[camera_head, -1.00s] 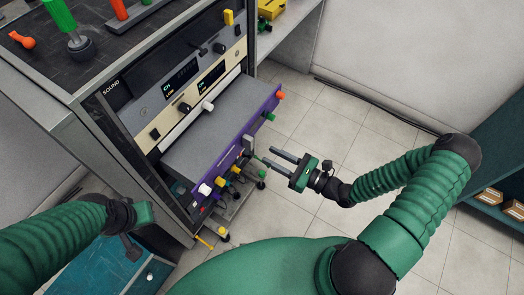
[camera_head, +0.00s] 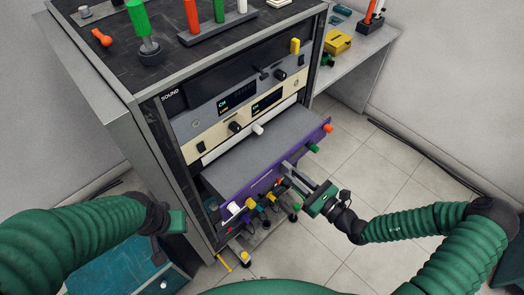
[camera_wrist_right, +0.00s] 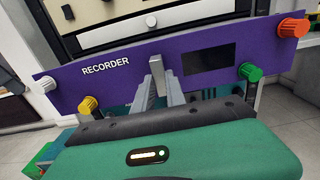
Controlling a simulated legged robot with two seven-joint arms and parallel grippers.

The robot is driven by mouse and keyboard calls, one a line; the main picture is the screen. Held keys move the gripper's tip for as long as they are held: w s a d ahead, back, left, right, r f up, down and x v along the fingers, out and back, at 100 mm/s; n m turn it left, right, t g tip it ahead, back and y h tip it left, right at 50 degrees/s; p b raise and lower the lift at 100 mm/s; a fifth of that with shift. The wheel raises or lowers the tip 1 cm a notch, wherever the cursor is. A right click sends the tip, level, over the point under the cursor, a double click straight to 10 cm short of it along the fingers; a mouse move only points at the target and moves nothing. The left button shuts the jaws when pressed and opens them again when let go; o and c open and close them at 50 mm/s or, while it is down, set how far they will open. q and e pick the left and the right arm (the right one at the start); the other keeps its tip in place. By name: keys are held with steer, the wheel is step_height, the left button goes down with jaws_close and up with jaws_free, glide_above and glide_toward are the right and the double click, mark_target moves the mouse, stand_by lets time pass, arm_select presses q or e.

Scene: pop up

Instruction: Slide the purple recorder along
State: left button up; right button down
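The purple recorder (camera_head: 262,177) juts out of the rack front like a drawer, with a grey top and purple front panel. Its "RECORDER" label, dark display and coloured knobs show on the panel (camera_wrist_right: 128,70) in the right wrist view. In the right wrist view the fingers (camera_wrist_right: 160,78) overlap the panel between label and display; contact is unclear. My left gripper (camera_head: 174,222) is at the rack's left side, away from the recorder, its fingers not clear.
The rack (camera_head: 150,110) holds a beige-faced unit (camera_head: 215,125) above the recorder. Coloured plugs (camera_head: 250,205) crowd below the panel's left part. Tools stand on the rack top. A side shelf (camera_head: 355,60) is at the back right.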

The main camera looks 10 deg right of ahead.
mark_target(288, 171)
steer(key=x, duration=0.3)
steer(key=shift+p, duration=0.4)
steer(key=shift+x, duration=1.4)
steer(key=shift+p+x, duration=0.4)
steer(key=shift+x, duration=2.7)
steer(key=c, duration=1.3)
jaws_free()
steer(key=shift+w+a+f, duration=0.1)
steer(key=shift+w+f, duration=0.05)
steer(key=shift+f, duration=0.05)
arm_select(q)
steer(key=shift+s+d+r, duration=0.1)
steer(key=shift+d+r, duration=0.1)
steer(key=shift+r, duration=0.4)
steer(key=shift+d+r, duration=0.15)
steer(key=shift+r, duration=0.4)
arm_select(e)
steer(key=shift+r, duration=0.1)
